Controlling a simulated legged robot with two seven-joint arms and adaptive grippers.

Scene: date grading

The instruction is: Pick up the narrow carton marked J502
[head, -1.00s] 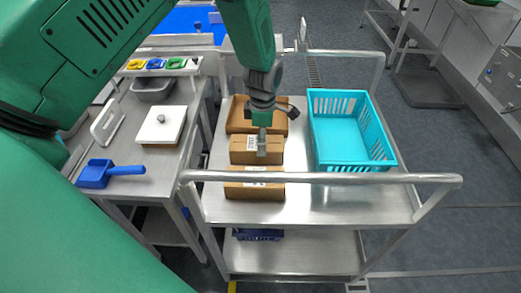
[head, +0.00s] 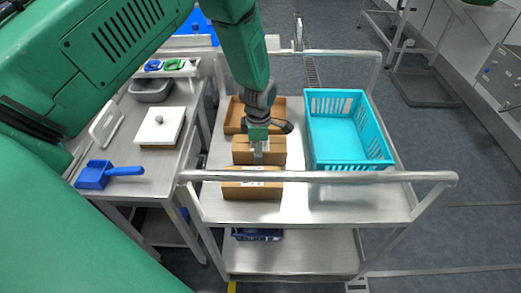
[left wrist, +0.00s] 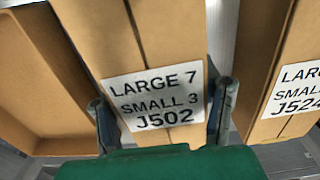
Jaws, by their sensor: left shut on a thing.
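The narrow carton marked J502 (left wrist: 185,60) is a brown box with a white label reading LARGE 7, SMALL 3, J502. It fills the middle of the left wrist view. In the head view the carton (head: 243,147) is on the cart top, between two other brown boxes. My left gripper (head: 258,157) is over it, pointing down. In the left wrist view its fingers (left wrist: 165,115) lie on both sides of the labelled end, shut on the carton. I cannot tell whether the carton is clear of the cart top. My right gripper is not in view.
A carton labelled J524 (left wrist: 290,75) stands close on the right in the wrist view. An open brown tray (left wrist: 45,75) is on the left. A turquoise basket (head: 348,112) stands empty on the cart. A cart rail (head: 320,177) crosses in front.

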